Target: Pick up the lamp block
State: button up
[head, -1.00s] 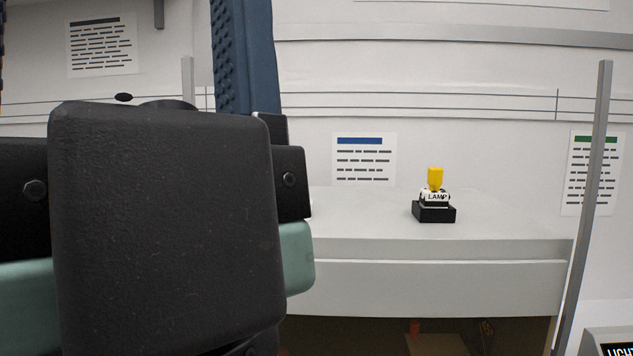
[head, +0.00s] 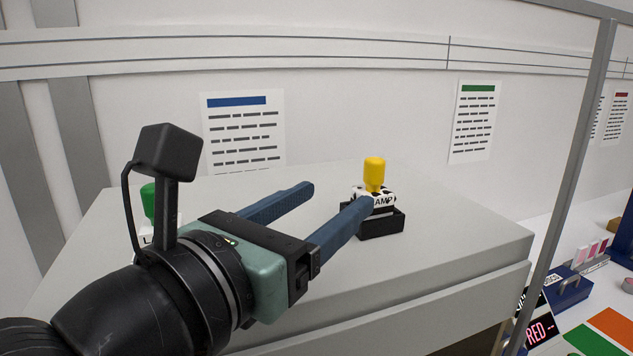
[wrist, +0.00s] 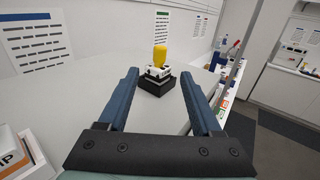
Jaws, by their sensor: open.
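The lamp block (head: 382,199) is a white block with black marks and LAMP lettering, topped by a yellow knob (head: 374,174). It sits in a black base (head: 381,222) on the white shelf top. In the wrist view the lamp block (wrist: 157,72) stands upright beyond the fingertips, roughly between their lines. My gripper (head: 342,198) is open and empty, its two blue fingers pointing toward the block. In the head view one finger overlaps the block's left side and hides part of its lettering. The wrist view also shows my gripper (wrist: 161,76).
Another block with a green knob (head: 148,200) stands at the left, partly hidden behind my arm. A grey post (head: 568,170) rises at the right edge of the shelf top (head: 450,240). Beyond it lie coloured panels and a RED display (head: 540,328).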

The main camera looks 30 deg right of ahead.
aim_at(370, 174)
jog(key=x, duration=0.2)
jog(key=p+x, duration=0.1)
jog(key=x, duration=0.3)
jog(key=shift+s+d+r+p, duration=0.15)
jog(key=shift+s+p, duration=0.1)
jog(key=shift+p, duration=0.15)
jog(key=shift+w+f+p+x, duration=0.15)
jog(key=shift+p+x, duration=0.55)
jog(key=shift+x, duration=0.75)
jog(key=shift+w+f+p+x, duration=0.15)
jog(key=shift+p+x, duration=0.55)
jog(key=shift+x, duration=0.8)
jog(key=shift+c, duration=0.3)
grip_shut()
